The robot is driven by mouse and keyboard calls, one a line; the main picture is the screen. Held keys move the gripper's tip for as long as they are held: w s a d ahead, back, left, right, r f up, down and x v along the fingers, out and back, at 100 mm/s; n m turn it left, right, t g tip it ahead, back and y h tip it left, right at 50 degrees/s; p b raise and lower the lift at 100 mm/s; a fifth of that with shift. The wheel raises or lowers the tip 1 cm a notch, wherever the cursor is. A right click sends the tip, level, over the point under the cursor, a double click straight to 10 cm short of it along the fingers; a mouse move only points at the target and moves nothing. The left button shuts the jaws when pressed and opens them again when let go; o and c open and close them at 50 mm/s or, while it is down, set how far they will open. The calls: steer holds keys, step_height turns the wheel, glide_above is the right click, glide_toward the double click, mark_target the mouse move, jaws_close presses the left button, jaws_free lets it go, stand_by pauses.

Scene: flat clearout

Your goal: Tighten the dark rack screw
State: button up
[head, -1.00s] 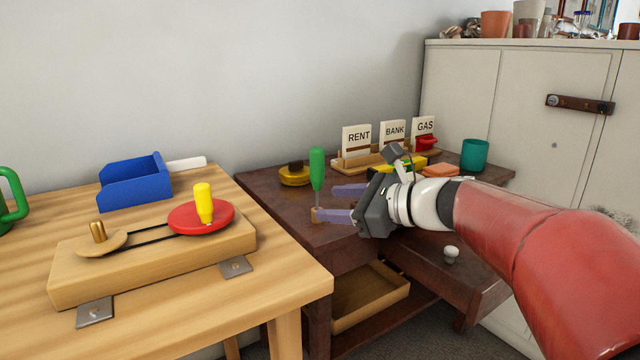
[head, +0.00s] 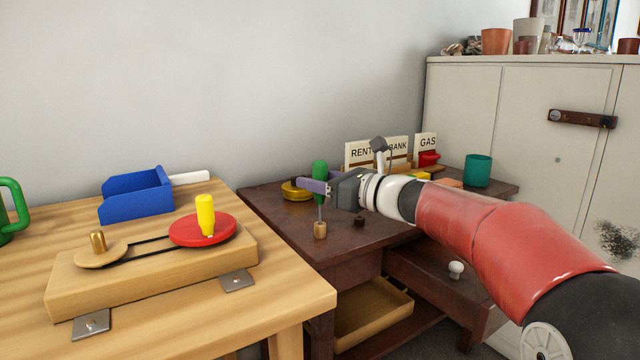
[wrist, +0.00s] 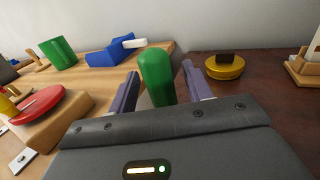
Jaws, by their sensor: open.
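A green-handled screwdriver (head: 319,169) stands upright with its tip in a small wooden holder (head: 320,230) on the dark table. My gripper (head: 316,187) is open at handle height. In the wrist view, its two fingers stand on either side of the green handle (wrist: 156,75), which I cannot see being gripped. The letter rack (head: 405,167) with RENT, BANK and GAS cards is at the table's back, partly hidden by my arm. I cannot make out the dark rack screw on it. A small dark piece (head: 359,221) sits on the table right of the holder.
A round yellow tin with a dark top (wrist: 225,66) lies behind the screwdriver. A teal cup (head: 477,170) stands at the back right. The wooden table (head: 290,285) at left holds a belt-and-pulley board (head: 150,270) and blue tray. A lower drawer (head: 375,315) is open.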

steer(key=shift+c, duration=0.4)
steer(key=c, duration=1)
